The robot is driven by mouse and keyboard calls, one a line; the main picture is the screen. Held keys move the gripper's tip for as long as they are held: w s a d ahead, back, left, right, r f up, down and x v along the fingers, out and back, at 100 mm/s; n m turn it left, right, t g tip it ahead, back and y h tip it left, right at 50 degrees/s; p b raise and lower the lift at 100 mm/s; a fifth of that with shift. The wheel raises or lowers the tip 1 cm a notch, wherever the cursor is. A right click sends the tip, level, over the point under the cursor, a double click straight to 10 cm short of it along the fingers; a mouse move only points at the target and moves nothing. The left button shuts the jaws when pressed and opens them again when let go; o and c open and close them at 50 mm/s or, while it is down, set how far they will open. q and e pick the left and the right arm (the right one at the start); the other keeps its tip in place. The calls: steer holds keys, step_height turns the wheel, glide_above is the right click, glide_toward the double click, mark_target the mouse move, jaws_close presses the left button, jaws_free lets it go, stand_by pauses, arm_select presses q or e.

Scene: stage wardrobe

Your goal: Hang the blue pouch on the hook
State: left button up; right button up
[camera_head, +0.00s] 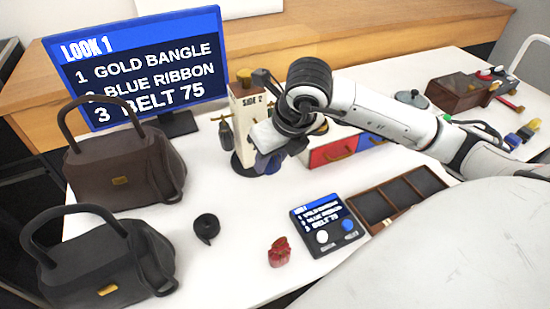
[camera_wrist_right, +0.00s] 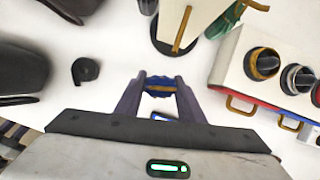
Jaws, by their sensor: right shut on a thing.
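The blue pouch (camera_head: 268,164) is held in my right gripper (camera_head: 274,147), beside the cream hook stand (camera_head: 243,104) marked "SIDE 2". In the right wrist view the pouch (camera_wrist_right: 160,81) shows as a blue, gathered piece between the two fingertips (camera_wrist_right: 160,90), which are shut on it. A brass hook (camera_wrist_right: 183,32) sticks out from the stand, ahead of the fingertips and apart from the pouch. A dark grey pouch (camera_head: 226,133) hangs at the stand's left side. A green pouch (camera_wrist_right: 225,20) hangs at another arm of it. My left gripper is not in view.
Brown (camera_head: 120,165) and black (camera_head: 105,265) handbags stand at left before a monitor (camera_head: 140,65). A rolled black belt (camera_head: 205,228), red item (camera_head: 279,252), small panel (camera_head: 325,225) and compartment tray (camera_head: 375,208) lie in front. A drawer box (camera_head: 335,152) stands right of the stand.

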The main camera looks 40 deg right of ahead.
steer(key=w+d+f, duration=0.1)
steer(key=w, duration=0.5)
steer(key=shift+w+d+f+b, duration=0.25)
steer(key=shift+b, duration=0.2)
stand_by(0.6)
steer(key=o, duration=1.1)
steer(key=v, duration=1)
steer(key=shift+s+r, duration=0.15)
